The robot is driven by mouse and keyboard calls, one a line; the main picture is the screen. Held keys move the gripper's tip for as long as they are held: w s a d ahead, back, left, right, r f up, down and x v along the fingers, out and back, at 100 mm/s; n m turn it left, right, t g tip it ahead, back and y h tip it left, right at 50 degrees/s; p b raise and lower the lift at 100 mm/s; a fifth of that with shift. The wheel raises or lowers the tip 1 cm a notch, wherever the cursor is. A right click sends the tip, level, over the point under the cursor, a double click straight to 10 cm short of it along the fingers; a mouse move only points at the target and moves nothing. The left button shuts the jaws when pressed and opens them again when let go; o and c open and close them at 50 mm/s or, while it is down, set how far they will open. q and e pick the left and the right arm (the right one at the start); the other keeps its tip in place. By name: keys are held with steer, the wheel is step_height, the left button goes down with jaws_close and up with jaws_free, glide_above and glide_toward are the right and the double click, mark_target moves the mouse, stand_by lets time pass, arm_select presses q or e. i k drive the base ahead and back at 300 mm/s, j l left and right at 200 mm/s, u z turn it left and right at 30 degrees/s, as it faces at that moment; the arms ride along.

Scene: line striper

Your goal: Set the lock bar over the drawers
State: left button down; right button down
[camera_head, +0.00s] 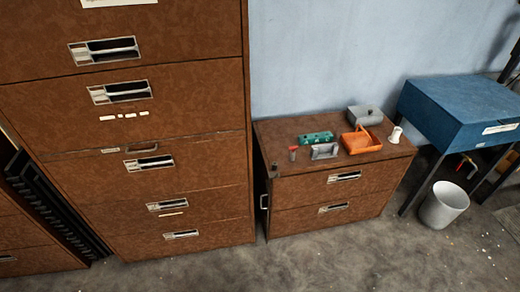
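A low brown cabinet (290,214) with two drawers stands right of a tall brown cabinet (200,210). Its upper drawer has a metal pull (345,177) and its lower drawer has another pull (333,208); both drawers look shut. A thin dark bar-like piece (264,201) shows at the low cabinet's left front edge, beside the drawer fronts and not across them. I cannot tell for sure that it is the lock bar. A small dark fitting (275,168) sits at the top left front corner. Neither of my grippers is in view.
On the low cabinet's top are an orange tray (361,141), a green box (316,138), a grey box (366,115), a grey handled item (324,152), a small red-topped item (293,153) and a white item (395,134). A bin (444,205) and blue bench (462,110) stand right. Floor in front is clear.

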mark_target(270, 177)
steer(key=i+j+z, duration=0.15)
steer(key=j, duration=0.15)
steer(key=i+j+z, duration=0.15)
steer(key=j, duration=0.2)
steer(key=i+j+z, duration=0.1)
steer(key=j, duration=0.25)
steer(key=i+j+u, duration=0.1)
steer(key=i+j, duration=0.2)
steer(key=i+u, duration=0.6)
steer(key=i+l, duration=0.05)
